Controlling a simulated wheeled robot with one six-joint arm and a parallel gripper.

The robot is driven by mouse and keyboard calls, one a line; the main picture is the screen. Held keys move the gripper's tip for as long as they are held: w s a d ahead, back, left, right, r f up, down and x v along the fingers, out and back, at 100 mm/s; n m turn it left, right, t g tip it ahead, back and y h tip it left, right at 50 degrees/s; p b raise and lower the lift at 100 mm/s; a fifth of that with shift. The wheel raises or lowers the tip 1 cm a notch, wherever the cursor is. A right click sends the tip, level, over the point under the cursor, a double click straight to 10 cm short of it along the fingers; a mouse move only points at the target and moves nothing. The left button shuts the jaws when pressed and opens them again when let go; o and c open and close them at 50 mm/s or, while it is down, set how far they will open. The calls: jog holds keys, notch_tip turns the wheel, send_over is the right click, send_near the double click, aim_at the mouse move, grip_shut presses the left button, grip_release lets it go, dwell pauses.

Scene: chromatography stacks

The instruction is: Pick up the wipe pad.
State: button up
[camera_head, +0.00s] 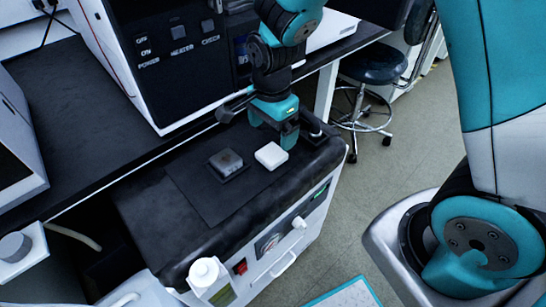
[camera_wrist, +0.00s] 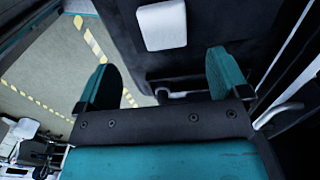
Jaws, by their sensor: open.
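The wipe pad, seemingly the white rounded square block (camera_head: 271,156), lies flat on the black bench-top unit, at the right edge of a dark mat. It also shows in the wrist view (camera_wrist: 162,25) at the top, beyond the fingertips and roughly centred between them. My gripper (camera_head: 274,130) is just behind the pad in the head view, pointing down. In the wrist view my gripper (camera_wrist: 163,78) has its two teal fingers wide apart with nothing between them. The pad is apart from both fingers.
A grey block (camera_head: 226,163) sits on the dark mat (camera_head: 212,199) left of the pad. A large instrument with labelled switches (camera_head: 170,50) stands behind. A white-capped bottle (camera_head: 205,274) is at the front edge. A stool (camera_head: 372,66) stands on the floor to the right.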

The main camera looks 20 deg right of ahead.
aim_at(270, 154)
jog(key=f, duration=0.5)
jog(key=f+b, duration=0.1)
jog(key=f, duration=0.2)
jog(key=shift+w+a, duration=0.15)
jog(key=shift+a, duration=0.1)
jog(key=c, duration=1.1)
jog(key=shift+o, duration=0.2)
notch_tip(270, 154, up, 20)
jog(key=p, duration=0.3)
